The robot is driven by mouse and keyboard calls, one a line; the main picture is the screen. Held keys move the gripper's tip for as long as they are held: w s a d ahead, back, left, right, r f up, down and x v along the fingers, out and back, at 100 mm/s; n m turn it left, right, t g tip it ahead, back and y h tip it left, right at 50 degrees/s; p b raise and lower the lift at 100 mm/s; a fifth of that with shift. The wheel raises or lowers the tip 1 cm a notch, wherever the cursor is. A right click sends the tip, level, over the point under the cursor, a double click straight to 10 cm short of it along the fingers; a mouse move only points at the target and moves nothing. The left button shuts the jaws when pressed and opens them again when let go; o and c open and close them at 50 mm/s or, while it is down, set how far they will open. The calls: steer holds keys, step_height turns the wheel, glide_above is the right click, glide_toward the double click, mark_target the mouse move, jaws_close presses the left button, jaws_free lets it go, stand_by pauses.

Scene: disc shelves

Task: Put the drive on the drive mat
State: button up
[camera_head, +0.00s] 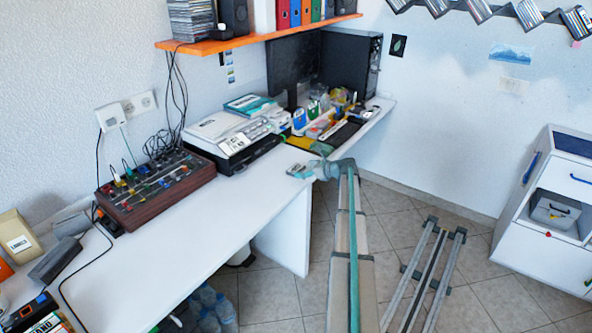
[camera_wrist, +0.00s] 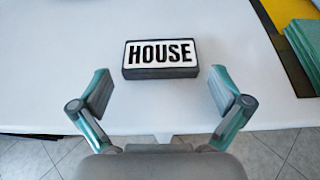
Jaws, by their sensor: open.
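A small dark block with a white label reading HOUSE (camera_wrist: 160,59), which looks like the drive, lies flat on the white desk in the wrist view. My gripper (camera_wrist: 160,84) is open and empty, its two fingers spread on either side just short of the block, not touching it. In the head view my gripper (camera_head: 312,171) is over the desk's front edge, and the block beside it is too small to make out clearly. A yellow surface with a dark border (camera_head: 308,146) lies farther back on the desk and may be the drive mat; I cannot tell for certain.
A printer-like machine (camera_head: 228,137) and a mixer with knobs (camera_head: 155,186) stand along the wall. Teal books or boxes (camera_wrist: 303,48) lie right of the block. A computer tower (camera_head: 350,62) and small clutter fill the desk's far end. The front middle of the desk is clear.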

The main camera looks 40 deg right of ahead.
steer(key=shift+x, duration=1.1)
steer(key=shift+c, duration=0.3)
steer(key=c, duration=1)
steer(key=shift+r, duration=0.15)
